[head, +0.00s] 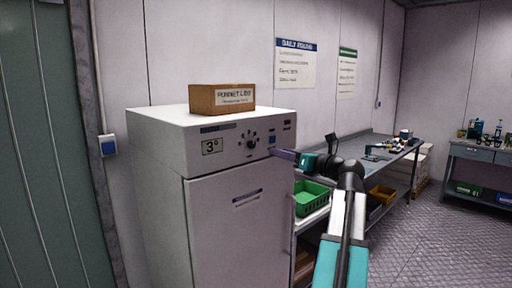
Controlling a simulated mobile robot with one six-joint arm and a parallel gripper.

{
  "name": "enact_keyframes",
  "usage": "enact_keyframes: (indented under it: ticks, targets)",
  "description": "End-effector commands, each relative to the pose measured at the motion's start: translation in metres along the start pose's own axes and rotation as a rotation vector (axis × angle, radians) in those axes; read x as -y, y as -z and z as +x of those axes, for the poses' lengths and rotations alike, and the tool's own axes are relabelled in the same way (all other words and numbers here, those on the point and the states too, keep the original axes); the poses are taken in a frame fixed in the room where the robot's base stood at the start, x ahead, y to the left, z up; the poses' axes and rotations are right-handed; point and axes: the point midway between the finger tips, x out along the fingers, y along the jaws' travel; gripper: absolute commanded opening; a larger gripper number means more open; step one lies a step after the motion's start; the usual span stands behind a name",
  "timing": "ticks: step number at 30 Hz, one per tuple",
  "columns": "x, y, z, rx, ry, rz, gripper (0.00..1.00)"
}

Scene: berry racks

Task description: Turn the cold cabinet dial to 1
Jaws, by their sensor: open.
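The cold cabinet (160,150) is a white upright unit at the centre left in the head view.
A cardboard box (222,99) labelled for punnet lids sits on the cabinet. Right of the cabinet, a green crate (312,198) stands on a shelf below a long bench (375,146) with small items. Another bench (482,152) stands at the far right. The floor (440,235) there is clear.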

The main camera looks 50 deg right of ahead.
Motion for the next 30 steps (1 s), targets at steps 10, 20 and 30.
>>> enact_keyframes:
  ticks: [10,20,30]
  targets:
    - [0.000,-0.002,0.036,-0.002,-0.001,0.000,0.42]
    - [0.001,-0.002,0.084,-0.001,-0.001,0.000,0.42]
    - [0.002,-0.002,0.124,-0.001,0.001,-0.001,0.42]
